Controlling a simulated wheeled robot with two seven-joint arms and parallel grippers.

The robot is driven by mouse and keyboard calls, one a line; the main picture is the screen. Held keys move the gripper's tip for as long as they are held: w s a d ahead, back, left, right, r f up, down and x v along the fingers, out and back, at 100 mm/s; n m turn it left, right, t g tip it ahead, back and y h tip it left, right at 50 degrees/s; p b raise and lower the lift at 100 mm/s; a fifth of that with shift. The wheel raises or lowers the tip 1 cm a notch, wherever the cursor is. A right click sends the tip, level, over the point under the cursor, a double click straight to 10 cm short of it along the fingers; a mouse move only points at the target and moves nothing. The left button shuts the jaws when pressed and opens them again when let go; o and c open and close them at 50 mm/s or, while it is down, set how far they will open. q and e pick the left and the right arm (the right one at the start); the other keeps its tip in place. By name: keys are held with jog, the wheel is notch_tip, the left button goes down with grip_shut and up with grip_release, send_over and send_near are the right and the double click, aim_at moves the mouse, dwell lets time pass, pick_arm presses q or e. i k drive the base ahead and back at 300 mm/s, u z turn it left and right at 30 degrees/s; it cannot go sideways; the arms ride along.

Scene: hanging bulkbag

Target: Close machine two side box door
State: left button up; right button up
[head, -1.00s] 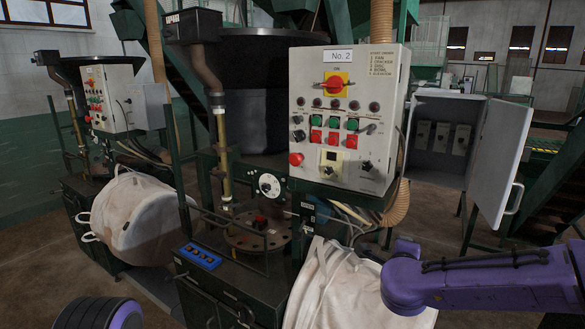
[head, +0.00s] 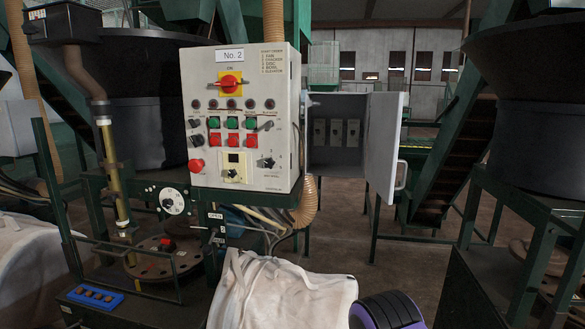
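The machine two control panel (head: 245,120), labelled No. 2, stands left of centre in the head view. Behind and to its right is a grey side box (head: 338,135) with several switches inside. Its door (head: 383,140) stands wide open, hinged at the right side of the box and swung toward me. A pale handle (head: 401,176) is on the door's outer right edge. A purple and black part of my arm shows at the bottom, right of the white bag, well below the door. Neither gripper shows.
A white bulk bag (head: 282,293) hangs below the panel, and another bag (head: 28,272) is at the left. A dark green machine (head: 530,200) with a large black hopper stands at the right. Open floor (head: 385,250) lies between the machines.

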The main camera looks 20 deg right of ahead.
aim_at(386, 111)
jog(key=u, duration=2.5)
jog(key=k, duration=1.6)
jog(key=z, duration=2.55)
